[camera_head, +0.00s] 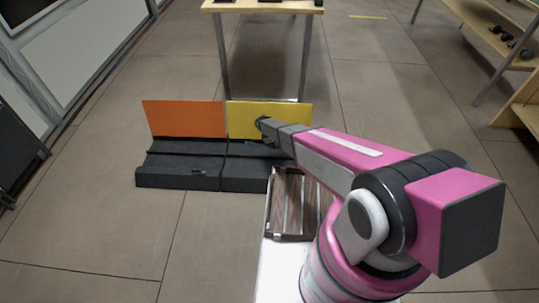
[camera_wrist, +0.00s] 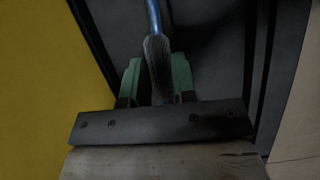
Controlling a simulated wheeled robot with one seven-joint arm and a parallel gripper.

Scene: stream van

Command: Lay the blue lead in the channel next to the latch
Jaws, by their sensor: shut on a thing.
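My gripper (camera_wrist: 157,78) has green fingers, shut on the dark end piece (camera_wrist: 157,55) of the blue lead (camera_wrist: 152,14). The lead runs up out of the wrist view from between the fingers. Around it lies the dark channelled ramp, whose dark surface (camera_wrist: 208,45) fills the wrist view's middle. In the head view my gripper is over the right ramp section (camera_head: 245,178), under the raised yellow lid (camera_head: 270,119). I cannot tell whether the lead touches the channel floor. A small dark piece on the left section (camera_head: 199,172) may be the latch; this is unclear.
A raised orange lid (camera_head: 184,118) stands behind the left section. A slatted dark wooden crate (camera_head: 296,238) is close beside my arm. A wooden table (camera_head: 263,7) stands behind the ramp, with shelves (camera_head: 500,40) at the right. The floor at the front left is clear.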

